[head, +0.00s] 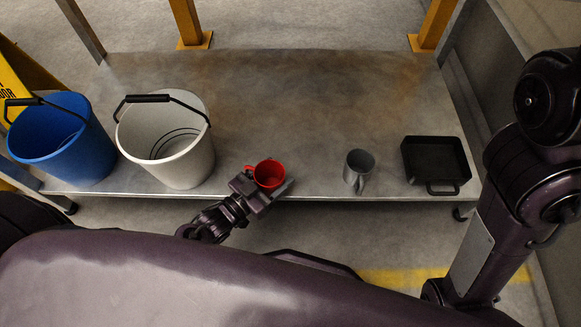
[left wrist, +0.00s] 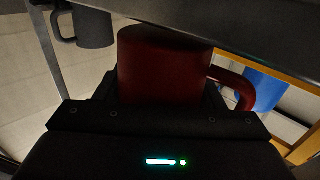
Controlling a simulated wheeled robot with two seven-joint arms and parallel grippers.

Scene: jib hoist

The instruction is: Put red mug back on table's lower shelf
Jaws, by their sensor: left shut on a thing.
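The red mug (head: 269,174) is upright at the front edge of the grey metal shelf (head: 300,110), between the white bucket and the grey mug. My left gripper (head: 267,187) is shut on it from the front, with its handle toward the left in the head view. The left wrist view shows the red mug (left wrist: 163,68) between the fingers, its handle at the right. I cannot tell whether its base touches the shelf. My right arm comes down at the right; its gripper is out of view.
A white bucket (head: 190,166) and a blue bucket (head: 75,165) stand at the left. A grey mug (head: 358,169) and a black square pan (head: 435,157) are at the right. The shelf's middle and back are clear. Orange posts (head: 187,20) stand behind.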

